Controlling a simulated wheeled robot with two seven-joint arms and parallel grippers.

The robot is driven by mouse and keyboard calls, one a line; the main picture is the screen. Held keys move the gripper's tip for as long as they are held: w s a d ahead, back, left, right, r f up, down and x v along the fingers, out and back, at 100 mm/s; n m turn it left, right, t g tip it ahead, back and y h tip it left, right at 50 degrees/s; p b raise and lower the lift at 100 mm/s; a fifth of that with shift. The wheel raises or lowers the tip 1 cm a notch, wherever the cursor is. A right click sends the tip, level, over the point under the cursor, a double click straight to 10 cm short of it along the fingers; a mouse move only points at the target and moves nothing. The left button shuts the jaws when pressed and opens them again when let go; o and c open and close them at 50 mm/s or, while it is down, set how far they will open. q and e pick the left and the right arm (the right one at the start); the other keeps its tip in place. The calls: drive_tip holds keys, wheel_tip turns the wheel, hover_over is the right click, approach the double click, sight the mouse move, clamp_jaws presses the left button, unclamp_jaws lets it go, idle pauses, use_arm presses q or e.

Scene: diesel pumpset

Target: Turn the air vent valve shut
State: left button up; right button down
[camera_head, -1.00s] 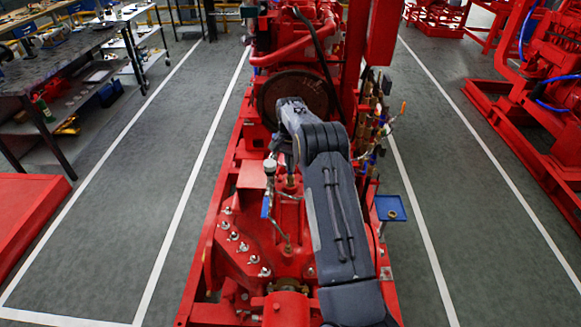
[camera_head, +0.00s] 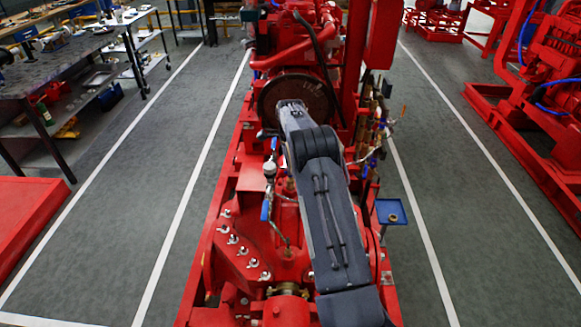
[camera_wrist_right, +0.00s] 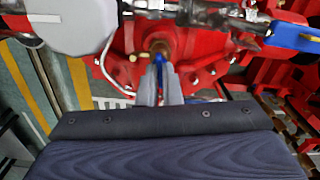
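In the head view my right arm reaches forward over the red pump, and its wrist hides most of the gripper. A small blue valve handle (camera_head: 273,144) shows just left of the wrist, above a round gauge (camera_head: 270,168). In the right wrist view the two grey fingers of my right gripper (camera_wrist_right: 160,84) are close together, with a blue handle (camera_wrist_right: 160,66) in the narrow gap between them. The fingers look closed on it, over a brass fitting on the red casing. Which handle belongs to the air vent valve is not clear. My left gripper is out of view.
Another blue lever (camera_head: 265,210) stands on the pump below the gauge. The wrist view shows a large blue handle (camera_wrist_right: 295,37) on metal pipework at upper right. A blue tray (camera_head: 390,211) is right of the pump. Grey floor is clear on both sides.

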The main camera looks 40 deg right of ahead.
drive_tip(key=shift+r+m, duration=0.1)
drive_tip(key=shift+m, duration=1)
drive_tip(key=c, duration=1.6)
unclamp_jaws()
wheel_tip(320, 180, up, 7)
drive_tip(key=shift+f+b, duration=0.1)
drive_tip(key=shift+b, duration=0.5)
drive_tip(key=shift+r, duration=0.45)
